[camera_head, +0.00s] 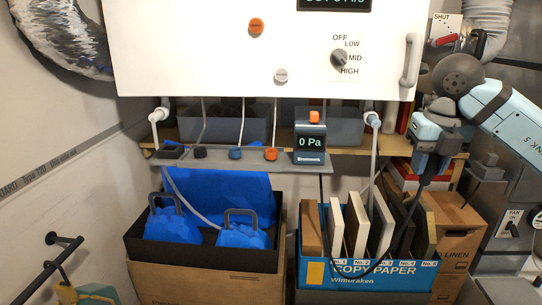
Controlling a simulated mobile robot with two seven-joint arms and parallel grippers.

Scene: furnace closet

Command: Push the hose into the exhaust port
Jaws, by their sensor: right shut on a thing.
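My right gripper (424,160) is at the right, in front of the shelf's right end, pointing down. It is shut on a dark, thin hose (423,182) that hangs below it toward the boxes. Its fingertips are small and partly hidden. A white elbow pipe (372,119) at the panel's lower right has a pale tube hanging from it, left of the gripper and apart from it. Another white elbow (158,115) is at the lower left of the panel. I cannot tell which opening is the exhaust port.
A white panel (230,55) with a knob and handle fills the top. A grey ledge (220,163) carries a meter (310,140) reading 0 Pa. Cardboard boxes (455,235) crowd the right.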

